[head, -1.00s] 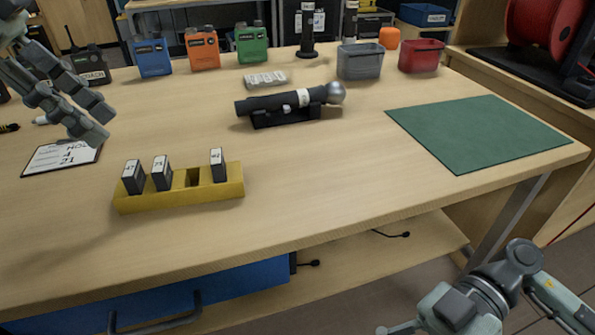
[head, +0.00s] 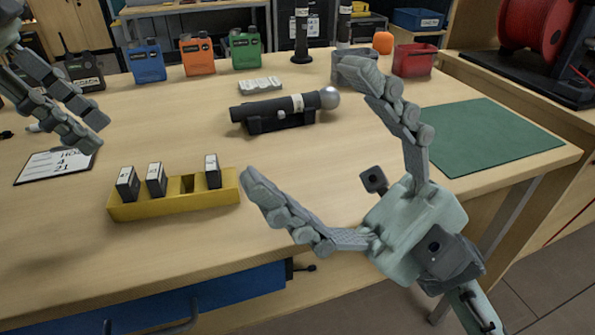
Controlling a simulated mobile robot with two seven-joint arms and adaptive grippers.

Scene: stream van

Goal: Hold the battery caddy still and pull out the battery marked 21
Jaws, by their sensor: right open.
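The yellow battery caddy (head: 170,203) stands on the table at front left. Three dark batteries with white labels stand upright in it: a left one (head: 128,187), a middle one (head: 157,183) and a right one (head: 213,177). The slot between the middle and right ones is empty. The label numbers are too small to read surely. My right gripper (head: 325,140) is open and empty, fingers spread wide, to the right of the caddy. My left gripper (head: 101,132) is above the table behind and left of the caddy, touching no battery; its finger gap is seen edge-on.
A white card (head: 57,165) with handwriting, including 21, lies behind the caddy at left. A black microphone-like tool (head: 270,109) rests on a stand behind. A green mat (head: 490,140), grey bin (head: 340,60) and red bin (head: 415,62) are at right.

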